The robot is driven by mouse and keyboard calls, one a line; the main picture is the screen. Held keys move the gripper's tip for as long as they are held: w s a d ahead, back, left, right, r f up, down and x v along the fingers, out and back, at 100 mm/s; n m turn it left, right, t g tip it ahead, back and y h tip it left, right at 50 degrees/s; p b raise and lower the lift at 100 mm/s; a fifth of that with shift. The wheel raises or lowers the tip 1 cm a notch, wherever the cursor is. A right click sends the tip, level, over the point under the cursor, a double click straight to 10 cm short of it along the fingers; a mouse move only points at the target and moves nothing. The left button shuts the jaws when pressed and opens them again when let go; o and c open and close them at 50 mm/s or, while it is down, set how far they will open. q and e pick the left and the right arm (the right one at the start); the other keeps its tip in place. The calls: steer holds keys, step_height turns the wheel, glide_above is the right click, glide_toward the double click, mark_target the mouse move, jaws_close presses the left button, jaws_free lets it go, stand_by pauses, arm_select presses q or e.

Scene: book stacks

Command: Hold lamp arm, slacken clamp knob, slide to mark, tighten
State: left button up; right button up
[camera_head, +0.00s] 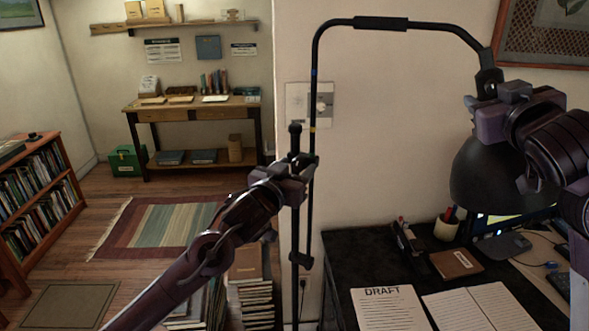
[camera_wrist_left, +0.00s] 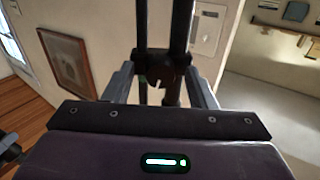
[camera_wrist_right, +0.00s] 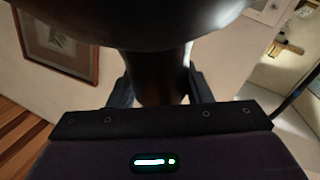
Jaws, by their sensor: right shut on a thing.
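The black lamp has a thin curved lamp arm (camera_head: 312,100) with a dark grip sleeve, a dark shade (camera_head: 497,180) and an upright post (camera_head: 295,230). Small blue and yellow marks show on the arm's vertical part. My left gripper (camera_head: 297,168) is at the clamp near the post's top. In the left wrist view, its open fingers stand either side of the round dark clamp knob (camera_wrist_left: 160,76), with slim gaps visible. My right gripper (camera_head: 488,98) is shut on the lamp arm's end above the shade. The right wrist view shows a dark cylinder (camera_wrist_right: 160,85) between its fingers.
A dark desk (camera_head: 345,250) with papers, a pen cup (camera_head: 447,226) and a brown notebook (camera_head: 456,263) stands below the shade. Stacked books (camera_head: 250,300) stand on the floor by the post. A wall switch plate (camera_head: 297,100) is behind the lamp arm.

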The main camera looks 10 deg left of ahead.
arm_select(q)
steer(key=c, duration=0.9)
arm_select(e)
steer(key=shift+r, duration=0.15)
arm_select(q)
steer(key=shift+m, duration=0.3)
steer(key=m, duration=0.5)
steer(key=shift+m, duration=0.3)
steer(key=m, duration=0.5)
steer(key=shift+m, duration=0.3)
steer(key=m+h, duration=0.1)
steer(key=m, duration=0.6)
steer(key=shift+f+m, duration=0.1)
steer(key=shift+m, duration=0.2)
steer(key=m, duration=0.3)
steer(key=shift+m, duration=0.4)
steer(key=shift+f+m+h, duration=0.1)
steer(key=shift+m+h, duration=0.2)
steer(key=shift+m, duration=1.6)
